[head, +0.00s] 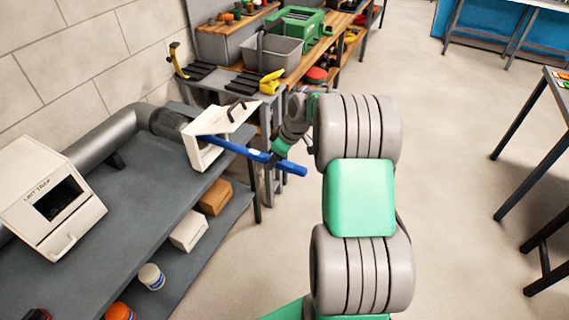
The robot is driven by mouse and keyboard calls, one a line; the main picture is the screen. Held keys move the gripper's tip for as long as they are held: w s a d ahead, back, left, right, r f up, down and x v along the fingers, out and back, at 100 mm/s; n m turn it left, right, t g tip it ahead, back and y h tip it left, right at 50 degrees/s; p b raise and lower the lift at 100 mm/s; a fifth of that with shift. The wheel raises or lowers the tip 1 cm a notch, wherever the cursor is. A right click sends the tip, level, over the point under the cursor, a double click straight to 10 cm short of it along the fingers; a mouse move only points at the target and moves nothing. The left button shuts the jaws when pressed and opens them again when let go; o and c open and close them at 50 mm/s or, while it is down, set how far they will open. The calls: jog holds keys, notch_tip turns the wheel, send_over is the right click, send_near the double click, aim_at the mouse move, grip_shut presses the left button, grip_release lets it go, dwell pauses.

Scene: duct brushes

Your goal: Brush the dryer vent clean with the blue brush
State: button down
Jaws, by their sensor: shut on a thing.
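The dryer vent (206,153) is a white hood with a raised flap at the end of a grey duct, on the left bench. The blue brush (238,149) shows as a long blue handle running from the vent's opening out to the right. Its bristle end is hidden in or behind the vent mouth; I cannot tell how deep it reaches. My gripper (273,159) is shut on the blue handle near its outer end, to the right of the vent. The fingertips are small and partly hidden.
The grey duct (105,137) joins a white lint trap box (50,205) at left. Below, a shelf holds a brown box (215,197), a white box (189,230) and a jar (151,276). A tool bench stands behind. The floor (450,130) at right is clear.

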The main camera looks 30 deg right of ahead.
aim_at(251, 151)
jog(key=w+a, duration=0.1)
jog(key=w, duration=0.1)
jog(key=w+a, duration=0.4)
jog(key=shift+w+a, duration=0.1)
jog(key=shift+w, duration=0.3)
jog(key=s+d+b, duration=0.3)
jog(key=s+d, duration=1.1)
jog(key=s, duration=0.4)
dwell(0.4)
jog(key=shift+s, duration=0.1)
jog(key=w+a, duration=0.4)
jog(key=w, duration=0.2)
jog(key=w+a, duration=0.5)
jog(key=w, duration=0.1)
jog(key=w+a+p, duration=0.1)
jog(key=w+a, duration=0.4)
jog(key=w, duration=0.1)
jog(key=shift+w, duration=0.15)
jog(key=shift+r, duration=0.1)
dwell(0.3)
